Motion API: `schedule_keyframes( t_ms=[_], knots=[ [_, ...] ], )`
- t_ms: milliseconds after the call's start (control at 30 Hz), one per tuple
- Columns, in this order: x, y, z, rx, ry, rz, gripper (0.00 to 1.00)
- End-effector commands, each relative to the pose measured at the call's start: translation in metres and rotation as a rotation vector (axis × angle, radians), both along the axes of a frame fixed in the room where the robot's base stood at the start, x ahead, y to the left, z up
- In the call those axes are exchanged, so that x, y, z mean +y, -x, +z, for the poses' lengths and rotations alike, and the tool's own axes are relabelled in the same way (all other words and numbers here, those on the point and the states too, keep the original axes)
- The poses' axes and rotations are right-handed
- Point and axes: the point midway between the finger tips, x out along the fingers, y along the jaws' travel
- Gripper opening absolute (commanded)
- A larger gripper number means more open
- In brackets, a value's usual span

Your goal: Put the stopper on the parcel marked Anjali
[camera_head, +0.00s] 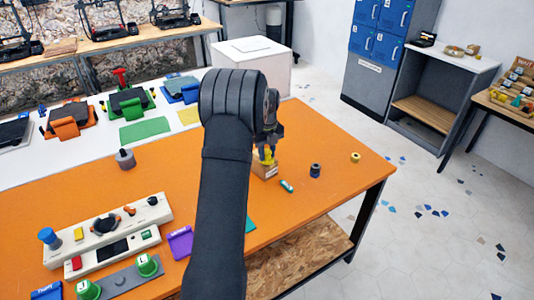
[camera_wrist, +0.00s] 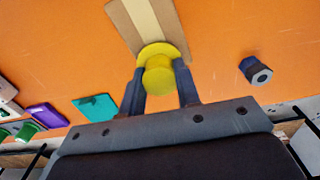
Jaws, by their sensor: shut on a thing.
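My gripper (camera_head: 267,146) is over the right part of the orange table, shut on a yellow stopper (camera_wrist: 159,78). The stopper has a round knob and a wider flange, and also shows in the head view (camera_head: 267,157). A small brown cardboard parcel (camera_head: 265,170) with a white label stands right under it. In the wrist view the parcel (camera_wrist: 131,22) has a pale tape strip, and the stopper overlaps its near end. I cannot tell whether the stopper touches the parcel. The label is too small to read.
A dark blue cylinder (camera_head: 315,170), a small teal-and-white piece (camera_head: 287,186) and a yellow ring (camera_head: 355,157) lie to the right. A grey weight-like piece (camera_head: 125,159) and a control panel (camera_head: 108,234) stand left. The orange table's (camera_head: 340,185) right end is mostly clear.

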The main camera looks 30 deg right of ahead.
Motion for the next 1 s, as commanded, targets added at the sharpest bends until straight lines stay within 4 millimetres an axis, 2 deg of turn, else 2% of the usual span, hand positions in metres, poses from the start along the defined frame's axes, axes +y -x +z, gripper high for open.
schedule_keyframes(
  t_ms=[400, 433, 500, 533, 833, 1000],
  knots=[
    [0.000, 0.000, -0.008, -0.001, 0.001, 0.000, 0.07],
    [0.000, 0.000, -0.008, -0.002, 0.001, 0.000, 0.35],
    [0.000, 0.000, -0.008, -0.002, 0.001, 0.000, 0.49],
    [0.000, 0.000, -0.008, -0.002, 0.001, 0.000, 0.51],
    [0.000, 0.000, -0.005, -0.002, 0.002, 0.000, 0.51],
    [-0.001, -0.001, 0.015, -0.004, 0.003, 0.000, 0.51]
  ],
)
